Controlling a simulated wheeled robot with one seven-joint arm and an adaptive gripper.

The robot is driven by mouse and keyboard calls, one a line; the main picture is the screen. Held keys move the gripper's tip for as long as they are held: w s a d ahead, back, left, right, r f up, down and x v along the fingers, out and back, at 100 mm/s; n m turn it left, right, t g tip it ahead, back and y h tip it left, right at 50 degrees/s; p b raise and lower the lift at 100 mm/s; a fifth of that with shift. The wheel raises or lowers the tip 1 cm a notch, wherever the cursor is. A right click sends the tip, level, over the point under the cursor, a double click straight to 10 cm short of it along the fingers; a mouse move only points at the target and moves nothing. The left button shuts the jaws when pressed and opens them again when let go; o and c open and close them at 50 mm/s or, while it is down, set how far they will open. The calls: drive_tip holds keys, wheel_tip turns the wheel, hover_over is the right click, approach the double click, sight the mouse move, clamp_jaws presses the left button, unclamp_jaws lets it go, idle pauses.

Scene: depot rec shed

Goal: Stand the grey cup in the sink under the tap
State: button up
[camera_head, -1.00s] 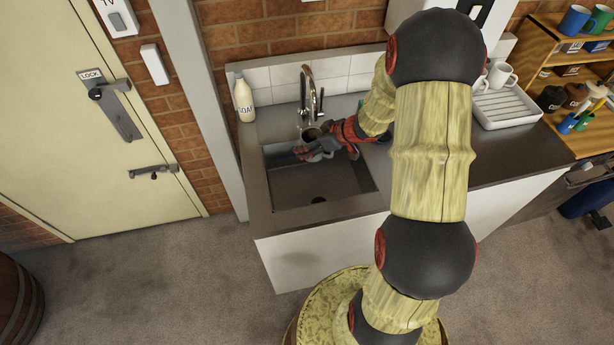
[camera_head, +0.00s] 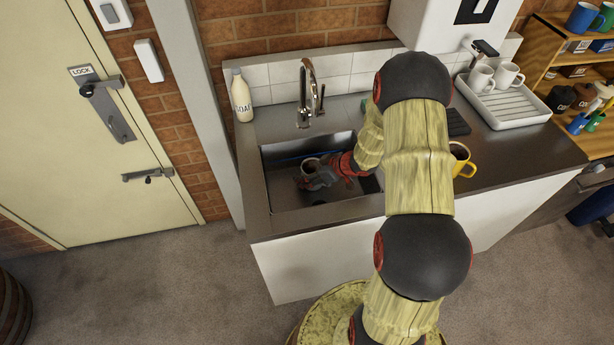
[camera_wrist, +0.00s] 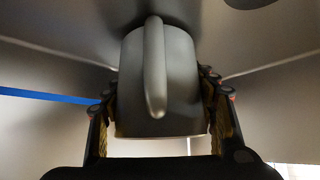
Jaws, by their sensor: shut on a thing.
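The grey cup (camera_wrist: 185,85) is between the fingers of my gripper (camera_wrist: 160,110) in the wrist view, with its handle facing the camera. In the head view the cup (camera_head: 311,164) shows its round rim, upright or nearly so, inside the sink (camera_head: 290,200). My gripper (camera_head: 322,178) is shut on it from the right. The tap (camera_head: 307,92) stands at the sink's back edge, and the cup is below and in front of its spout. I cannot tell whether the cup's base touches the sink floor.
A soap bottle (camera_head: 241,97) stands left of the tap. A yellow mug (camera_head: 462,162) is on the counter right of my arm. A white rack (camera_head: 503,103) with white mugs is at the back right. The sink walls stand close around my gripper.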

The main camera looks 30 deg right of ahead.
drive_tip(key=shift+f, duration=0.1)
drive_tip(key=o, duration=1.5)
drive_tip(key=shift+f, duration=0.1)
drive_tip(key=shift+o, duration=0.8)
drive_tip(key=shift+s+d+r, duration=0.1)
drive_tip(key=shift+r, duration=0.25)
drive_tip(key=p+v, duration=0.4)
drive_tip(key=v, duration=0.7)
drive_tip(key=shift+s+d+r+p, duration=0.1)
drive_tip(key=shift+s+r+p, duration=0.05)
drive_tip(key=shift+s+p, duration=0.15)
drive_tip(key=shift+w, duration=0.1)
